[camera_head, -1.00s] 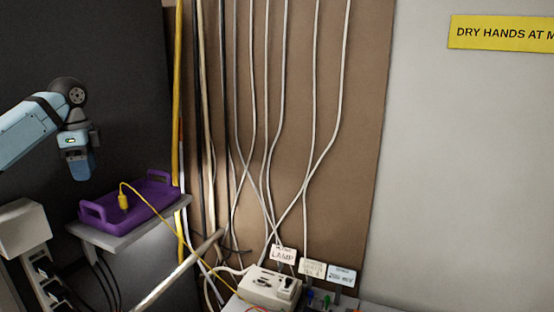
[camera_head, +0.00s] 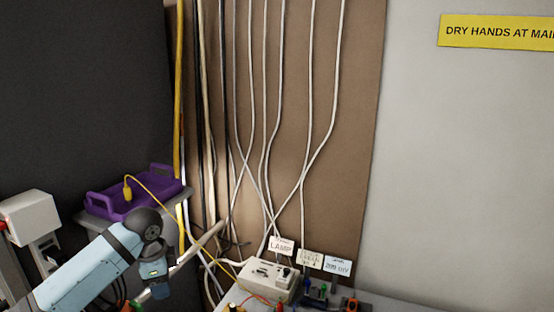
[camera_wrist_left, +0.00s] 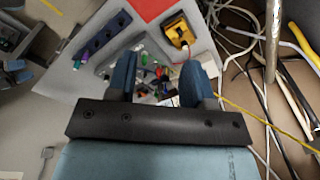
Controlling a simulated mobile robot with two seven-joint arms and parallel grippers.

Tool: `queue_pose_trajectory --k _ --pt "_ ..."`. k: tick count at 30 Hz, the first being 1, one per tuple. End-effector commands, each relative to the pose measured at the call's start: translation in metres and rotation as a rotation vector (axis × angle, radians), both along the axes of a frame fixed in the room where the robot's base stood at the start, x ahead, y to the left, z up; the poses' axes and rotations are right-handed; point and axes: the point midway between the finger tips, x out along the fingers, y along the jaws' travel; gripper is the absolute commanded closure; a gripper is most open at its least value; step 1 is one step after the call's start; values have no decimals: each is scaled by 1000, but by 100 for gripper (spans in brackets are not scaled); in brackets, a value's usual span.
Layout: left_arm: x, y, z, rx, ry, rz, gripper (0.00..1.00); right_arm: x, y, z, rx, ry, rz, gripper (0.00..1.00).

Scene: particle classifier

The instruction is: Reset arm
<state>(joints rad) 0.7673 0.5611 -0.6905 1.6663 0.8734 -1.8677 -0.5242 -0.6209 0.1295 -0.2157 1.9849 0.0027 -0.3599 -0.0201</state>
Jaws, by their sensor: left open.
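My left arm comes in from the lower left in the head view, and its gripper (camera_head: 150,291) is low, in front of the purple tray. In the left wrist view the two blue fingers of my left gripper (camera_wrist_left: 160,80) are apart with nothing held between them. Below and beyond them is a panel with coloured plugs. My right gripper is in neither view.
The purple tray (camera_head: 103,205) with a yellow plug (camera_head: 128,192) sits on a grey shelf. A beige box (camera_head: 268,279) stands by small label cards. A metal pole (camera_wrist_left: 273,40) and loose cables lie at the right in the wrist view. White cables hang on the brown board (camera_head: 350,130).

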Motion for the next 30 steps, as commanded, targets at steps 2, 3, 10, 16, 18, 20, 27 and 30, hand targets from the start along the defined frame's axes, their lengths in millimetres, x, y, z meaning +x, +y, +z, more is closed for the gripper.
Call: queue_pose_trajectory --k 2,3,10,16,18,20,27,30 --pt "-28 -23 -33 -37 -8 20 53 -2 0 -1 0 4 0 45" --pt "-41 -33 -45 -55 -18 37 53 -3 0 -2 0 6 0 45" --pt "-122 -69 -100 -166 -66 191 53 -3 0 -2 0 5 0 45" --pt "-194 -76 -125 -242 -102 398 53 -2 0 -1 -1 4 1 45" --pt "-220 -72 -130 -258 -114 484 53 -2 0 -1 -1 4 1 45" --pt "-241 -67 -133 -267 -125 560 53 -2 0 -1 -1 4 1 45" --pt "-305 -40 -133 -255 -164 800 53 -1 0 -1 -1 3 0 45" --pt "-326 -29 -131 -239 -177 875 53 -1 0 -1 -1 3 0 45"
